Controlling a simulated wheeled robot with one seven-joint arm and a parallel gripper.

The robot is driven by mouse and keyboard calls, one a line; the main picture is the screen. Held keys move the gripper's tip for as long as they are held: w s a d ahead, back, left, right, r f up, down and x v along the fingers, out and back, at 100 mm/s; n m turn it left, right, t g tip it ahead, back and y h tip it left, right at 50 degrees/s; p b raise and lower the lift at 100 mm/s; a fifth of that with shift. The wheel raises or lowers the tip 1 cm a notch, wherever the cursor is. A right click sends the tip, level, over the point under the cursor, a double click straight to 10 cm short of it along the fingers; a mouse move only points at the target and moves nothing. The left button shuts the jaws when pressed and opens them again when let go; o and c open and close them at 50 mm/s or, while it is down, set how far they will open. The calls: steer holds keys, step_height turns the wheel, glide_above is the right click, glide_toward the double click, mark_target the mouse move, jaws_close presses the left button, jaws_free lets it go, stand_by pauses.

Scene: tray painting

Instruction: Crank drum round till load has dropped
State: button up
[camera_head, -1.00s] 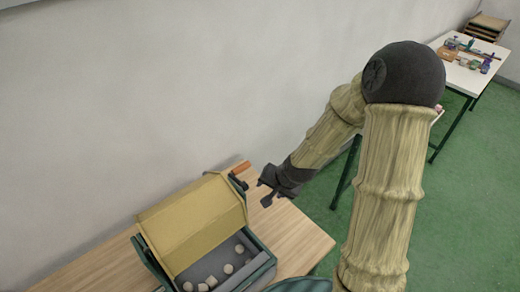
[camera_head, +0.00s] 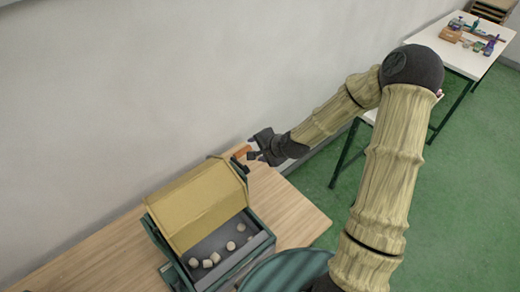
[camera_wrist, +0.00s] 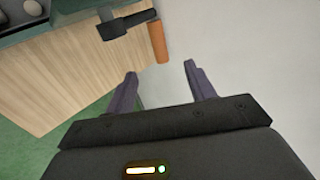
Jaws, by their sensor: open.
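A yellow drum (camera_head: 197,203) lies over a dark tray in a green frame (camera_head: 168,243) on the wooden table. Its crank has a dark arm and an orange-brown handle (camera_head: 242,152) on the right end near the wall. In the wrist view the handle (camera_wrist: 159,41) stands ahead of the fingers, near the gap between them, and the crank arm (camera_wrist: 125,23) runs left from it. My gripper (camera_head: 252,151) is open and beside the handle. In the wrist view my gripper (camera_wrist: 163,80) has both fingers apart with nothing between them.
Several pale round pieces (camera_head: 230,246) lie in the tray below the drum. The wooden table (camera_head: 293,222) is bare to the right of the frame. A plain wall (camera_head: 120,100) stands close behind. A white table (camera_head: 462,56) with small items is far right.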

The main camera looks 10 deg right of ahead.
mark_target(245, 151)
steer(key=b+x, duration=0.5)
steer(key=x, duration=0.5)
steer(key=shift+w+f, duration=0.15)
steer(key=shift+f, duration=0.05)
steer(key=shift+c, duration=0.4)
steer(key=c, duration=1.1)
steer(key=shift+o, duration=0.2)
